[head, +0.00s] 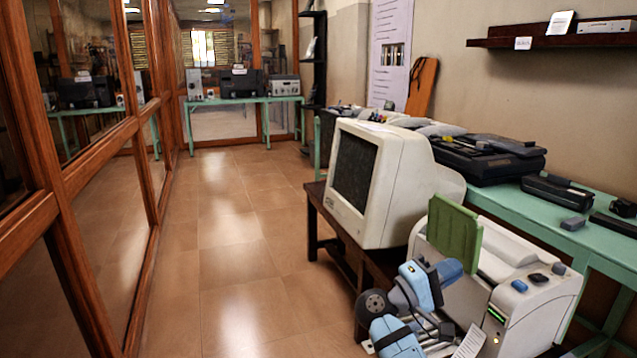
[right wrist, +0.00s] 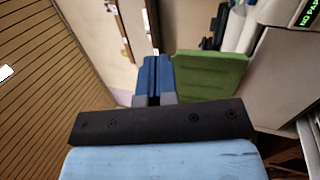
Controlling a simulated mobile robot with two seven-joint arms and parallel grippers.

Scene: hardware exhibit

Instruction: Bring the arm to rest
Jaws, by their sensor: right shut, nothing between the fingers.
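My right arm (head: 395,335), light blue with dark joints, comes up from the bottom of the head view. Its right gripper (head: 455,271) has a light blue hand, a black bar and blue fingers. In the right wrist view the fingers of this gripper (right wrist: 153,72) lie side by side, shut, with nothing held. In the head view the gripper is in front of a white machine (head: 525,290), close below its upright green panel (head: 453,232). The green panel also shows right of the fingers in the right wrist view (right wrist: 212,75); I cannot tell whether they touch. My left gripper is not in view.
A beige monitor (head: 415,170) stands on a dark wooden table (head: 312,215) behind the gripper. A green table (head: 610,240) with black devices (head: 487,157) runs along the right wall. A wood-framed glass partition (head: 95,155) lines the left. The tiled floor (head: 225,260) between is clear.

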